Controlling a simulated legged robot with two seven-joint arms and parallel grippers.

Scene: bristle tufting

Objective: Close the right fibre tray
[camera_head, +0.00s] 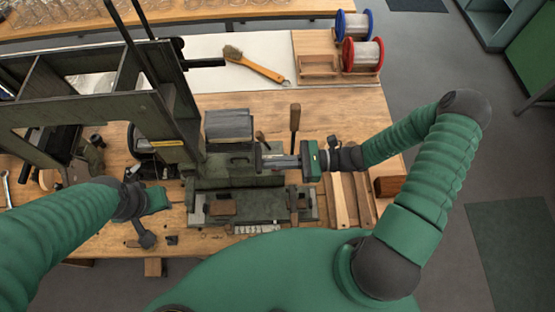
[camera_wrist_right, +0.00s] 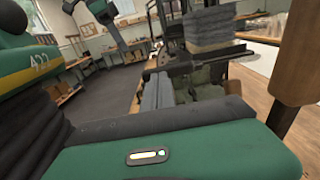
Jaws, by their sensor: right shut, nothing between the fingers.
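The dark green tufting machine (camera_head: 240,180) stands on the wooden bench. A stack of grey fibre (camera_head: 228,124) sits at its back, and it also shows in the right wrist view (camera_wrist_right: 210,28) above a dark plate. I cannot tell for sure which part is the right fibre tray, or how far open it is. My right gripper (camera_head: 264,161) is shut and empty, reaching in from the right with its fingers at the machine's right side, in front of the fibre stack. Whether it touches is unclear. My left gripper (camera_head: 153,203) is left of the machine; its fingers are unclear.
An upright wooden handle (camera_head: 295,117) stands just behind my right gripper. Wooden slats (camera_head: 345,200) lie right of the machine. A brush (camera_head: 255,65) and two thread spools (camera_head: 362,55) are at the back. A dark frame (camera_head: 165,105) rises on the left.

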